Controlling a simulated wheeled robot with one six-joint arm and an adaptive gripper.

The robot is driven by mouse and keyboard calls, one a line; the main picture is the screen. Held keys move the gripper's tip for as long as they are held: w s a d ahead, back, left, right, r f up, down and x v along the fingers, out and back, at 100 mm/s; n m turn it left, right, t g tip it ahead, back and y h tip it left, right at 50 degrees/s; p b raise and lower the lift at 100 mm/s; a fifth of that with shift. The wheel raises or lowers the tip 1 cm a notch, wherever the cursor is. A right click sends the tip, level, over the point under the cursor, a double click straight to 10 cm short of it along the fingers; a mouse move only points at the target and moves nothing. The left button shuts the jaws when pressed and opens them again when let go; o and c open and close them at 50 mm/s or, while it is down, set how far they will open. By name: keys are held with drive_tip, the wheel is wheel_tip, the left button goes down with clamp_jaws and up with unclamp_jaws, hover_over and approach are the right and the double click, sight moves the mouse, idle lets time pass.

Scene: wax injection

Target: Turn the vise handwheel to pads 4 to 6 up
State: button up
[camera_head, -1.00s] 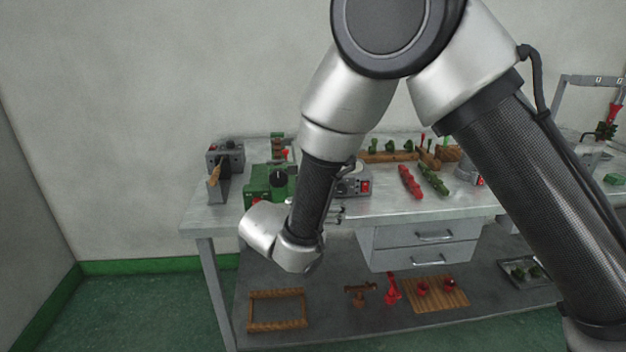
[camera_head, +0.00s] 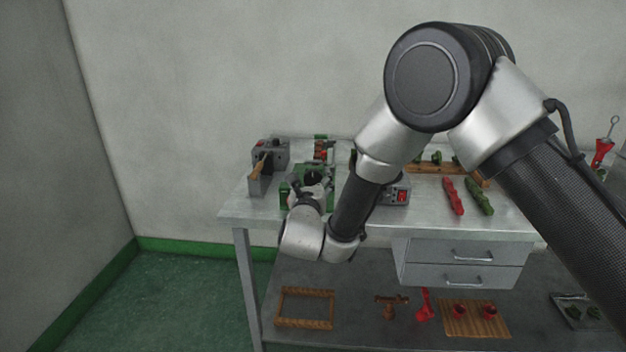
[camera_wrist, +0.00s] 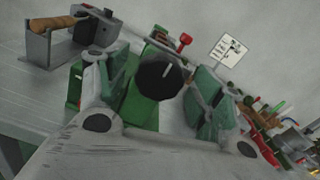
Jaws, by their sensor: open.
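The green vise (camera_head: 329,197) stands on the bench near its left end. Its green body also shows in the wrist view (camera_wrist: 141,108). A black round handwheel (camera_wrist: 158,80) with a white mark faces me there. My gripper (camera_wrist: 156,84) is open, with one finger on each side of the handwheel in the picture. I cannot tell whether a finger touches it. In the head view my gripper (camera_head: 313,187) is at the vise and hides much of its front. I cannot make out numbered pads.
A grey device with a wooden-handled tool (camera_wrist: 52,24) is left of the vise. A red-topped lever (camera_wrist: 184,41) rises behind the handwheel. A grey control box (camera_head: 398,191) stands to the right, with red and green wax pieces beyond. A small sign (camera_wrist: 230,50) is behind.

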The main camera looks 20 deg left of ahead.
drive_tip(key=shift+w+a, duration=0.15)
drive_tip(key=shift+w, duration=0.4)
drive_tip(key=c, duration=1)
